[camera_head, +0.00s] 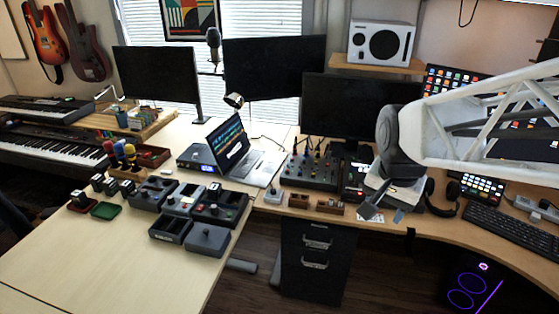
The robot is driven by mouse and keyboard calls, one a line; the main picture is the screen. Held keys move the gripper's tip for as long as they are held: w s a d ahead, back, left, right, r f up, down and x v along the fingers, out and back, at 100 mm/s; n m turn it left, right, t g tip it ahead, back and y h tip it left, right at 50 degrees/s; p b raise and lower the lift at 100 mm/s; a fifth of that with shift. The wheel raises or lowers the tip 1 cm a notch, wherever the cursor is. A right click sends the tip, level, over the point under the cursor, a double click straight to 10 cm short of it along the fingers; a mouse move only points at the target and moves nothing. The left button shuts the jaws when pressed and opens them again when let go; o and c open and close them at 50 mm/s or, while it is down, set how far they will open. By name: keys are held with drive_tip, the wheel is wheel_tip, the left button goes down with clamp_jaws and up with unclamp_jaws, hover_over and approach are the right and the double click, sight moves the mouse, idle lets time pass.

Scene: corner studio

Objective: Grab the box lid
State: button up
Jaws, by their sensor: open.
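A grey square lid with a small round knob (208,239) is at the front right of the light wooden table, close to its right edge. I cannot tell whether it rests on a box or straight on the table. A dark open box (171,229) stands just left of it. My gripper (384,212) is far to the right of the lid, over the front of the other desk, below my white arm. Its fingers look apart and empty. The gripper's upper part is partly hidden by the arm.
Several dark boxes and trays (153,192) stand close behind the lid. A laptop (228,145) is farther back. A mixer (311,171) and small wooden blocks (330,206) lie between the lid and my gripper. The table's front left (90,260) is clear.

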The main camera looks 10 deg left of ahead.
drive_tip(key=w+a+f+m, duration=0.35)
drive_tip(key=w+a, duration=0.55)
drive_tip(key=a, duration=0.4)
drive_tip(key=m+g, duration=0.2)
drive_tip(key=m, duration=0.4)
hover_over(205, 231)
drive_tip(key=f, duration=2.1)
drive_tip(key=shift+w+d+f, duration=0.2)
drive_tip(key=shift+d+f, duration=0.2)
drive_tip(key=shift+s+a+f, duration=0.1)
drive_tip(key=shift+a+f, duration=0.2)
drive_tip(key=shift+a, duration=0.05)
drive_tip(key=shift+f, duration=1.25)
drive_tip(key=shift+f, duration=0.1)
